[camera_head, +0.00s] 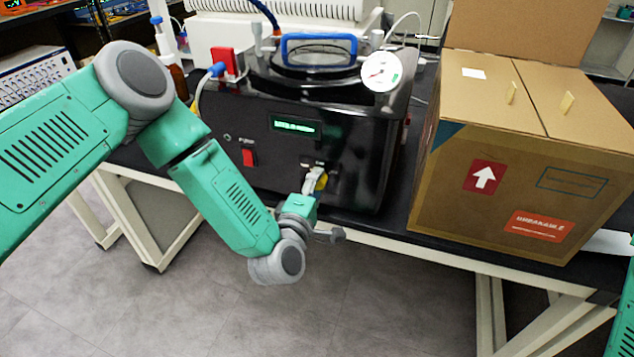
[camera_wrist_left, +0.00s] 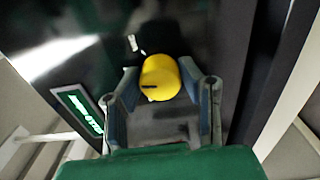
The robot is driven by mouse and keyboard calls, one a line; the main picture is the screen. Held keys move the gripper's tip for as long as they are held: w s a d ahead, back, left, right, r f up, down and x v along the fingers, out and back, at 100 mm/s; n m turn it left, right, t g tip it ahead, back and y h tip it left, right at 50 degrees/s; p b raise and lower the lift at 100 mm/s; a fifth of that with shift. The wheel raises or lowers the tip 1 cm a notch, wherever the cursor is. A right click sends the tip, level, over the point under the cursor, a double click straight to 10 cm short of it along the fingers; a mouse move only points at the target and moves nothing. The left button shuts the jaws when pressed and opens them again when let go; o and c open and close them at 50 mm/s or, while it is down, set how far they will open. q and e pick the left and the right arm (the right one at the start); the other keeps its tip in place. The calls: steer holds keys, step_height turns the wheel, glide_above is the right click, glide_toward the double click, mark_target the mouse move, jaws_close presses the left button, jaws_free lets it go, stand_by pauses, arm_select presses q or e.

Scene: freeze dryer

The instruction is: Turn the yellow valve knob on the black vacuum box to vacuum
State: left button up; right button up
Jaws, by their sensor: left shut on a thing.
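The black vacuum box (camera_head: 355,135) stands on the dark bench in the head view. Its yellow valve knob (camera_head: 321,181) is on the front face, low and to the right, partly hidden by my left gripper (camera_head: 314,184). In the left wrist view the yellow knob (camera_wrist_left: 160,78) sits between the two fingers of the left gripper (camera_wrist_left: 160,84), which is shut on it. A dark mark shows on the knob's face. The labels around the knob are too small to read. In the head view only a piece of my right arm shows at the right edge; its gripper is out of view.
A cardboard box (camera_head: 510,165) stands on the bench to the right. The vacuum box has a green display (camera_head: 295,126), a red switch (camera_head: 249,158), a round gauge (camera_head: 381,71) and a blue handle (camera_head: 318,38). Open floor lies in front of the bench.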

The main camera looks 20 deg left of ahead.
arm_select(q)
steer(key=m, duration=0.5)
steer(key=shift+s+f+m+p, duration=0.15)
steer(key=shift+f+m+p, duration=0.15)
steer(key=shift+f+m, duration=0.1)
steer(key=shift+m, duration=2.1)
steer(key=o, duration=0.9)
steer(key=shift+o, duration=1.1)
